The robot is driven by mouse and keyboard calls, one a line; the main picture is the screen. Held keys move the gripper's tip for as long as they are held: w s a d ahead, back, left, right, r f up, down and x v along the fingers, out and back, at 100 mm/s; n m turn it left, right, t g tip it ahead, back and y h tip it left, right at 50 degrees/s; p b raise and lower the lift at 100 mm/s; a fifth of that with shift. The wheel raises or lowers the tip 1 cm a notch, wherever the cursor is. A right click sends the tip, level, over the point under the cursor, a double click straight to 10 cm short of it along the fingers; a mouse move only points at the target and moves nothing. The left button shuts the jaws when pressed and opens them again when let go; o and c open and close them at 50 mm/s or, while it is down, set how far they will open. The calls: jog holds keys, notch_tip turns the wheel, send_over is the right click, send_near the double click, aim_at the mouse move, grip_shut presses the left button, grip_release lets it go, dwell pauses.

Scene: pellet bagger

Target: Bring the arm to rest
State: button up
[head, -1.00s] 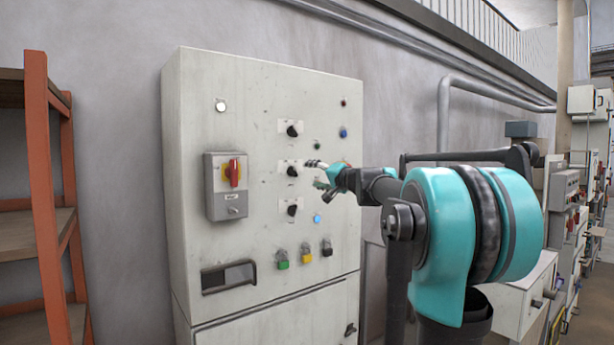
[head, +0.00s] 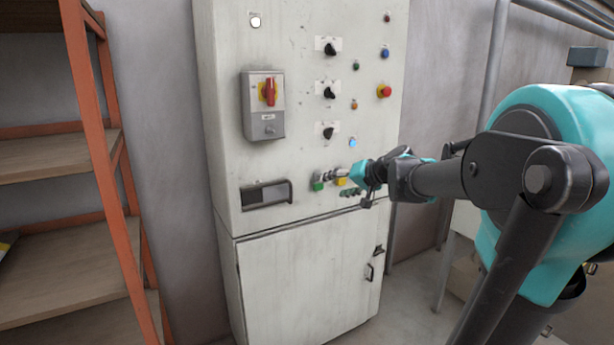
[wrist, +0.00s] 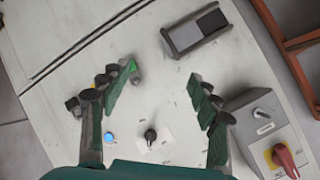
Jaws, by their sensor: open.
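My gripper (head: 336,184) is in front of the pale control cabinet (head: 300,238), near its row of lower buttons. In the wrist view my gripper (wrist: 158,88) has two green fingers spread apart with nothing between them. Bare panel shows beyond the gap. The fingers partly hide the green button (head: 318,185) and yellow button (head: 341,181) in the head view. I cannot tell whether a finger touches the panel. My arm reaches in from the right, roughly level.
A grey box with a red rotary switch (head: 268,92) sticks out of the panel. Black selector knobs (head: 329,92) and a red button (head: 384,91) stand out from it. An orange-framed shelf (head: 88,150) is at the left. Floor shows at the lower right.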

jog(key=s+d+f+g+h, duration=0.2)
jog(key=s+d+f+h, duration=0.1)
jog(key=s+f, duration=1)
jog(key=s+d+f+n+g+h, duration=0.1)
jog(key=s+d+f+g+h, duration=0.2)
jog(key=s+f, duration=1.1)
jog(key=d+f+h, duration=0.1)
jog(key=d, duration=0.2)
jog(key=shift+d+f+h, duration=0.25)
jog(key=shift+d+h, duration=0.05)
jog(key=shift+a+r, duration=0.1)
